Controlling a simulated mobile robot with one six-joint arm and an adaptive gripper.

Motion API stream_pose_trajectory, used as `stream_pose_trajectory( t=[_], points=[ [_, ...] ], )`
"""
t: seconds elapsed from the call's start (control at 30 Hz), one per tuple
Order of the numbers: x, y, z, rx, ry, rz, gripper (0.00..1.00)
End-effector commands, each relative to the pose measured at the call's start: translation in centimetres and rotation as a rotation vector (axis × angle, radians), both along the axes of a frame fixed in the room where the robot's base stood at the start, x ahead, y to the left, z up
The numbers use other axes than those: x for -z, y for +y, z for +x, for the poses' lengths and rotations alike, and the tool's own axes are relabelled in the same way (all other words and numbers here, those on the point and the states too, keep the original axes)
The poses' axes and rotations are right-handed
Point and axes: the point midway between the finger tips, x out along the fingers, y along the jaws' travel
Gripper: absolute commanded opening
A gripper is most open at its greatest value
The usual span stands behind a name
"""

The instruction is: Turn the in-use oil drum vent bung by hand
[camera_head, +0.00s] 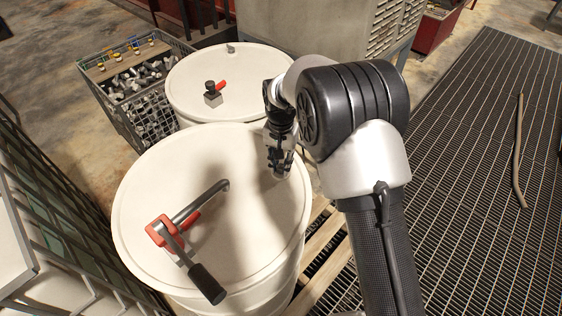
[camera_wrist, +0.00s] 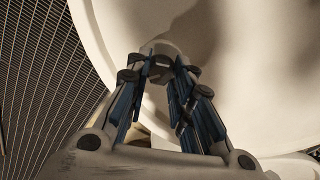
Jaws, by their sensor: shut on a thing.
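The near white drum (camera_head: 150,215) carries a rotary hand pump (camera_head: 172,228) with a red body, a grey spout and a black-handled crank. The vent bung (camera_head: 280,172) is a small grey piece on this drum's lid, near its right rim. It also shows in the wrist view (camera_wrist: 161,64), between the fingertips. My gripper (camera_head: 279,165) points down over the bung and is shut on it; it also shows in the wrist view (camera_wrist: 162,60). The fingers hide part of the bung, and its turn angle cannot be told.
A second white drum (camera_head: 190,85) behind has a red-handled valve (camera_head: 213,93) on top. A crate of metal parts (camera_head: 135,95) stands at the back left. The drums stand on a wooden pallet (camera_head: 322,245). A hose (camera_head: 518,150) lies on the grating at right.

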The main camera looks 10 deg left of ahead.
Motion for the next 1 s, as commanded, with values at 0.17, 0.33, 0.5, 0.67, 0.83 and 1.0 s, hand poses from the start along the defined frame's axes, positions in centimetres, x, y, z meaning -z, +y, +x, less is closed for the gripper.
stream_pose_trajectory(
  t=[0.17, 0.33, 0.5, 0.67, 0.83, 1.0],
  points=[
    [-0.53, 0.2, 0.38, 0.168, -0.012, 0.007, 0.0],
    [-0.55, 0.22, 0.39, 0.33, -0.012, 0.008, 0.0],
    [-0.56, 0.24, 0.41, 0.491, -0.012, 0.009, 0.0],
    [-0.57, 0.25, 0.42, 0.643, -0.012, 0.009, 0.0],
    [-0.58, 0.26, 0.45, 0.804, -0.011, 0.01, 0.0],
    [-0.58, 0.27, 0.46, 0.966, -0.011, 0.011, 0.0]
  ],
)
